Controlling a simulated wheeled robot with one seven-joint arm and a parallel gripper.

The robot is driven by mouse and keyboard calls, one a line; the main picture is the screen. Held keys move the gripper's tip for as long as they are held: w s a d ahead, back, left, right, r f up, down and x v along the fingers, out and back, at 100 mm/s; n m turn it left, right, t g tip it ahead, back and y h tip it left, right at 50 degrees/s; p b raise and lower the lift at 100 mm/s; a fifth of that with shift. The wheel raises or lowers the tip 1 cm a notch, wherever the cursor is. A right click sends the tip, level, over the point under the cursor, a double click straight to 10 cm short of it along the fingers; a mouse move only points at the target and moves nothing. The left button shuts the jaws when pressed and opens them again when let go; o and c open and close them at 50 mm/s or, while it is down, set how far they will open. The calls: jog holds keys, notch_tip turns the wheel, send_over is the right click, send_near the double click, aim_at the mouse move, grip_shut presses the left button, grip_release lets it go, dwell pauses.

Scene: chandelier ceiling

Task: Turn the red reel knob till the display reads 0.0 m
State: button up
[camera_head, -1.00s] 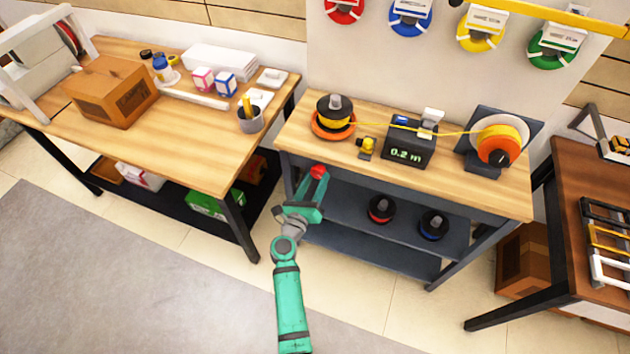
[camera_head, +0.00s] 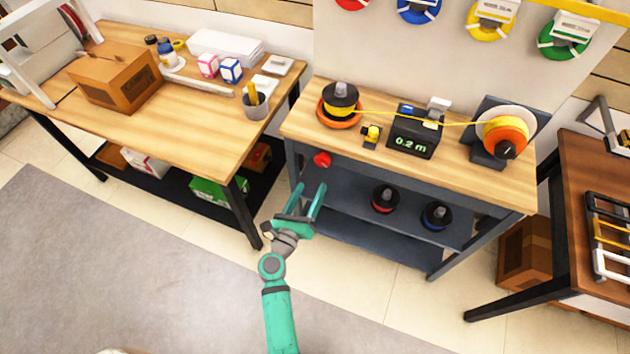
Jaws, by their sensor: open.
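The red reel knob (camera_head: 322,159) is at the upper left front of the grey bench (camera_head: 450,180), just under its wooden top. The display box (camera_head: 413,135) on the bench reads 0.2 m in green. A yellow line runs past it from a spool (camera_head: 340,98) on an orange base at the left to an orange reel (camera_head: 505,136) at the right. My gripper (camera_head: 311,185) is open and empty. Its two fingers point up toward the knob, a little below it and apart from it.
A lower shelf holds a red spool (camera_head: 385,199) and a blue spool (camera_head: 436,215). A wooden table (camera_head: 200,130) with a cardboard box (camera_head: 117,78) stands left, a brown table (camera_head: 580,185) right. The floor around my arm is clear.

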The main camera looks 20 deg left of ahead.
jog(key=shift+s+a, duration=0.1)
jog(key=shift+s, duration=0.6)
